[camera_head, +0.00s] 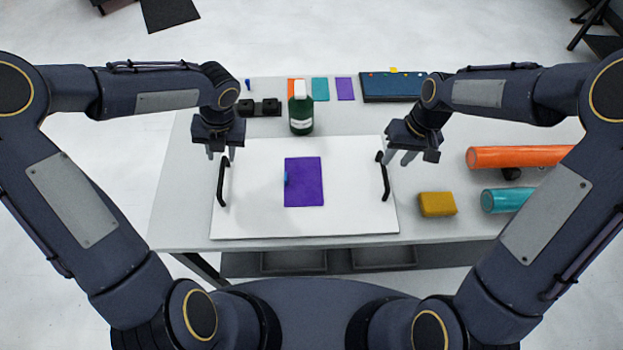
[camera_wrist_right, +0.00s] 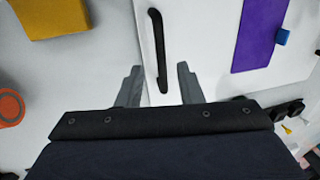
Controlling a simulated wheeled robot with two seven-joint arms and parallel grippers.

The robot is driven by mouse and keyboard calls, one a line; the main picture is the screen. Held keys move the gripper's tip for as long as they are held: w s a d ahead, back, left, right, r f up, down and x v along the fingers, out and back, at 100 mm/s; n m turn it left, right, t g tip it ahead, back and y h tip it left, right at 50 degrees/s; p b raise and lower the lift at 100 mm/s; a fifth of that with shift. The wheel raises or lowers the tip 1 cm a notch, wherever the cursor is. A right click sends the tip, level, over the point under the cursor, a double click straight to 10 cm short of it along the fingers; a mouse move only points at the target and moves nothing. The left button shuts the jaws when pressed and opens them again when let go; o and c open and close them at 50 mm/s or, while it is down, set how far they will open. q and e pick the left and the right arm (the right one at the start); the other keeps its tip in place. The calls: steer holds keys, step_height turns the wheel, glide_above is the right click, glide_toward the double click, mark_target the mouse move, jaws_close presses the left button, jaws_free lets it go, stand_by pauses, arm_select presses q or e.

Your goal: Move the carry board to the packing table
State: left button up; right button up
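The carry board (camera_head: 255,215) is a white panel lying flat on the table, with a black handle at each side. A purple sheet (camera_head: 304,190) with a small blue piece on its left edge lies on it. My left gripper (camera_head: 221,154) is open above the far end of the left handle (camera_head: 222,185). My right gripper (camera_head: 401,157) is open near the far end of the right handle (camera_head: 385,182). In the right wrist view the right handle (camera_wrist_right: 158,45) runs toward the gap between the open fingers (camera_wrist_right: 155,88). No contact shows. I cannot tell which table is the packing table.
On the grey table (camera_head: 180,215) are a green bottle (camera_head: 301,115) behind the board, a yellow block (camera_head: 437,204) to its right, and orange (camera_head: 515,157) and teal (camera_head: 503,200) rolls further right. Color swatches (camera_head: 320,89) and a dark tray (camera_head: 392,87) lie at the back.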

mark_target(222, 168)
arm_select(q)
steer(key=shift+f, duration=0.1)
arm_select(e)
steer(key=shift+f, duration=0.1)
